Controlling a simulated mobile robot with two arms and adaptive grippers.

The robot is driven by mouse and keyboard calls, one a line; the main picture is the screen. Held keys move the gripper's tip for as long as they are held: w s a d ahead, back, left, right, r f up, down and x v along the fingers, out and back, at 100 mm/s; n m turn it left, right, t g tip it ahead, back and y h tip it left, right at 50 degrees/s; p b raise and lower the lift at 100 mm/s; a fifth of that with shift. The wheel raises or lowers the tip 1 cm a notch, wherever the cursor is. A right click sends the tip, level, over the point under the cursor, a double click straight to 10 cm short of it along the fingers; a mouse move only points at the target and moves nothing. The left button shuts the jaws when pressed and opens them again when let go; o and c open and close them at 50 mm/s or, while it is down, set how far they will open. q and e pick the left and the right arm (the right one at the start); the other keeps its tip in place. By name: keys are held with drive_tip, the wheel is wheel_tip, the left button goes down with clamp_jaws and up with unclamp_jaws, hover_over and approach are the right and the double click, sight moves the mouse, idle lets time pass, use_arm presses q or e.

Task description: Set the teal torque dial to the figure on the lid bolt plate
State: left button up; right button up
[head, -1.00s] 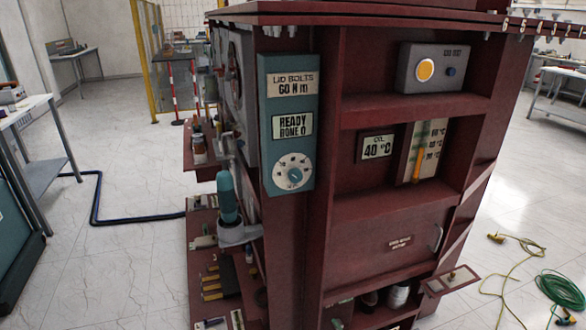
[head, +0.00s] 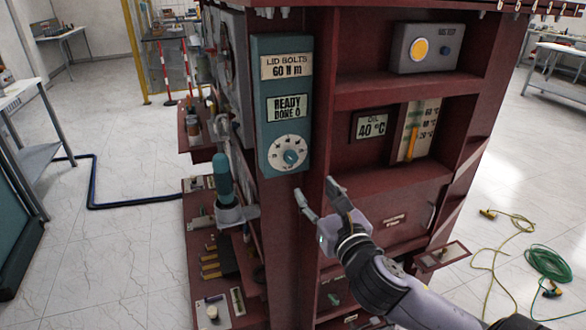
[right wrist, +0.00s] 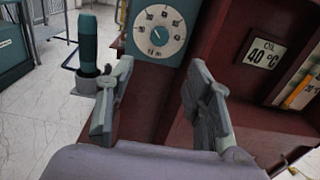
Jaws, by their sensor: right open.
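The teal torque dial (head: 290,156) is a small knob on a pale round scale, low on a teal panel (head: 262,128) on the maroon cabinet's corner post. The lid bolt plate (head: 286,66) at the panel's top reads "LID BOLTS 60 N m". A display (head: 287,108) between them reads "READY DONE 0". My right gripper (head: 317,192) is open and empty, just below and right of the dial. In the right wrist view the dial (right wrist: 158,37) shows ahead, above the gap between the fingers (right wrist: 158,95). The figure the knob points at is too small to tell. My left gripper is out of view.
A teal-handled tool (head: 224,178) stands in a grey holder left of the panel. An oil display (head: 371,125) reading 40 °C and a grey box with a yellow lamp (head: 420,48) sit on shelves at right. Cables (head: 515,240) lie on the right floor.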

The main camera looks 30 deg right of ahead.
sight(292, 159)
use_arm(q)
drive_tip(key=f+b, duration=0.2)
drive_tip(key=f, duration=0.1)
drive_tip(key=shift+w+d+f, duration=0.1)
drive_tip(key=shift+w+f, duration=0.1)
use_arm(e)
drive_tip(key=x, duration=1.4)
drive_tip(key=shift+w, duration=0.2)
clamp_jaws()
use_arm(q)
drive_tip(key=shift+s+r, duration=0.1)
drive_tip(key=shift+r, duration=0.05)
